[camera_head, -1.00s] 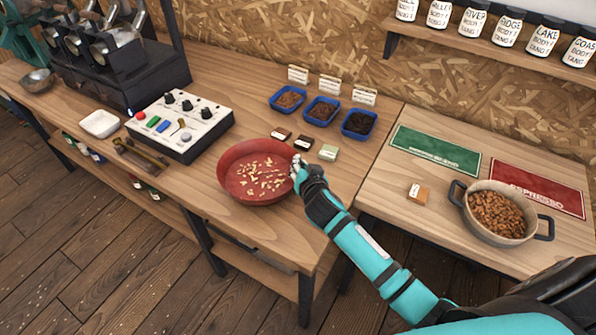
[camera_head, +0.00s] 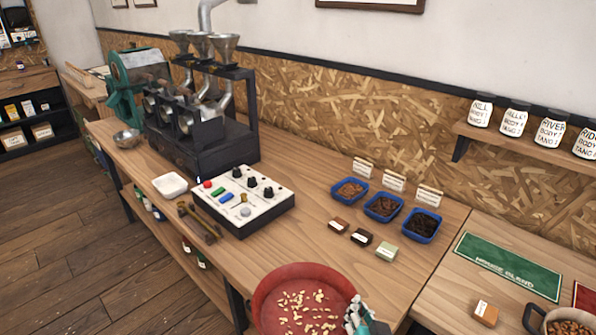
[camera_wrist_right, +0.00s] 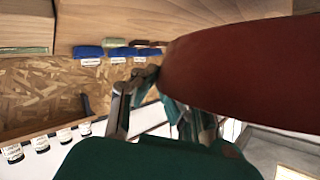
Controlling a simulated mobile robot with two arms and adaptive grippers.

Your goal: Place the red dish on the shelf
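The red dish (camera_head: 268,290) is a wide shallow bowl with pale beans in it, at the bottom of the head view. It appears raised over the bench's front part. My right gripper (camera_head: 362,314) is at its right rim; in the wrist view the gripper (camera_wrist_right: 152,76) is shut on the rim of the dish (camera_wrist_right: 240,65), which hides part of the fingers. A wall shelf (camera_head: 502,140) with white jars is at upper right. A low shelf (camera_head: 212,288) runs under the bench. A dark shelf unit (camera_head: 58,122) stands far left. My left gripper is not in view.
The bench holds a control box (camera_head: 238,212), a white dish (camera_head: 170,185), a metal bowl (camera_head: 127,139), blue trays (camera_head: 384,207) and small blocks (camera_head: 361,237). The right table has a green mat (camera_head: 508,263) and a pot (camera_head: 535,318). Open floor (camera_head: 70,255) lies left.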

